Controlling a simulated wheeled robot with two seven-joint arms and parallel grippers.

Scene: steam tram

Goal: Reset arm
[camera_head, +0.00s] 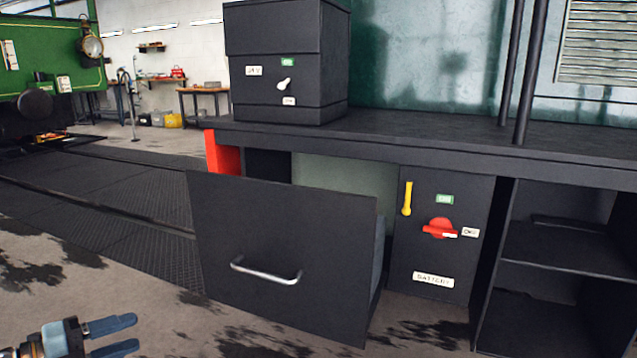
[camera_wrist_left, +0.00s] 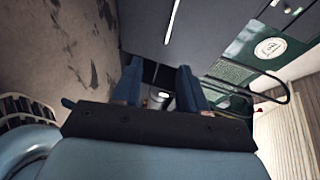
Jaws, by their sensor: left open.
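My left gripper (camera_head: 134,337) is at the bottom left of the head view. Its two blue fingers are apart with nothing between them. It is over the floor, to the left of and apart from a pulled-out dark drawer (camera_head: 270,235) with a metal handle (camera_head: 266,272). The fingers also show in the left wrist view (camera_wrist_left: 160,90), spread, with a dark panel and pale handle bar beyond them. My right gripper does not show in either view.
A dark workbench (camera_head: 420,135) carries a black box (camera_head: 290,60) with a switch. Below it are a battery panel (camera_head: 440,262) with a red rotary switch (camera_head: 440,228) and yellow lever (camera_head: 407,198), and open shelves (camera_head: 570,247). A green tram (camera_head: 50,50) stands back left. Floor (camera_head: 90,270) at left is clear.

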